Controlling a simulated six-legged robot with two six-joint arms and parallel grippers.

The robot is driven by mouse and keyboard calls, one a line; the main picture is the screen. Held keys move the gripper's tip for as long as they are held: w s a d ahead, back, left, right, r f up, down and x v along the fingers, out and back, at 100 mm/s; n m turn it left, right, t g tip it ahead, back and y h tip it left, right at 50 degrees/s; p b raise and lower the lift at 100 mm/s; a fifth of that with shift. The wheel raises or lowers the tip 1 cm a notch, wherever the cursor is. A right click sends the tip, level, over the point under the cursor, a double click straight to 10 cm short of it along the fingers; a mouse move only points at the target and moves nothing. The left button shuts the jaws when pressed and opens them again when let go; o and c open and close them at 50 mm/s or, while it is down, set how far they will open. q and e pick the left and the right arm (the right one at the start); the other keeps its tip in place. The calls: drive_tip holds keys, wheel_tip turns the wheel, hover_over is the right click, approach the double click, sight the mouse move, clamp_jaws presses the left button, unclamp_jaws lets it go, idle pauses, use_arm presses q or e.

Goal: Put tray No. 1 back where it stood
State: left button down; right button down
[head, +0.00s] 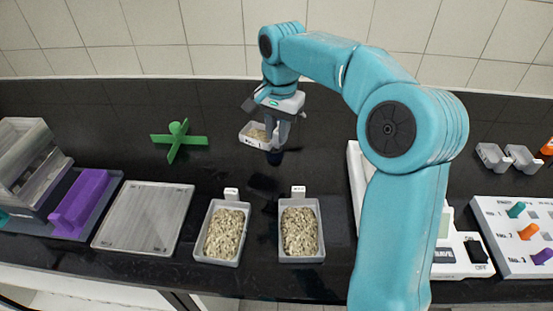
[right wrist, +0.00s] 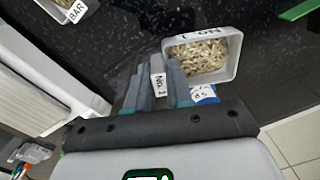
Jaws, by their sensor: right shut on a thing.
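Tray No. 1 (head: 252,133) is a small pale tray of light grains at the back middle of the black bench. It also shows in the right wrist view (right wrist: 236,56), with "No. 1" on its rim. My right gripper (head: 277,140) is shut on the tray's upright label tab (right wrist: 158,80), which stands between the fingers in the right wrist view. I cannot tell whether the tray touches the bench. Two similar grey trays of grains stand at the front, a left one (head: 208,246) and a right one (head: 300,259).
A green cross-shaped thing (head: 179,141) lies left of the held tray. A grey plate (head: 143,217) and a purple block (head: 82,198) are at front left. A white device (head: 472,265) and a board with coloured pegs (head: 505,240) are at right. The back left bench is clear.

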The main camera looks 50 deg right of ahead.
wheel_tip(320, 180, down, 8)
drive_tip(key=shift+r+b, duration=0.2)
drive_tip(key=shift+b, duration=0.2)
drive_tip(key=shift+w+d+f, duration=0.1)
drive_tip(key=shift+w+f, duration=0.1)
drive_tip(key=shift+f, duration=0.15)
drive_tip(key=shift+s+r, duration=0.1)
drive_tip(key=c, duration=1)
unclamp_jaws()
drive_tip(key=shift+f, duration=0.2)
drive_tip(key=shift+r, duration=0.15)
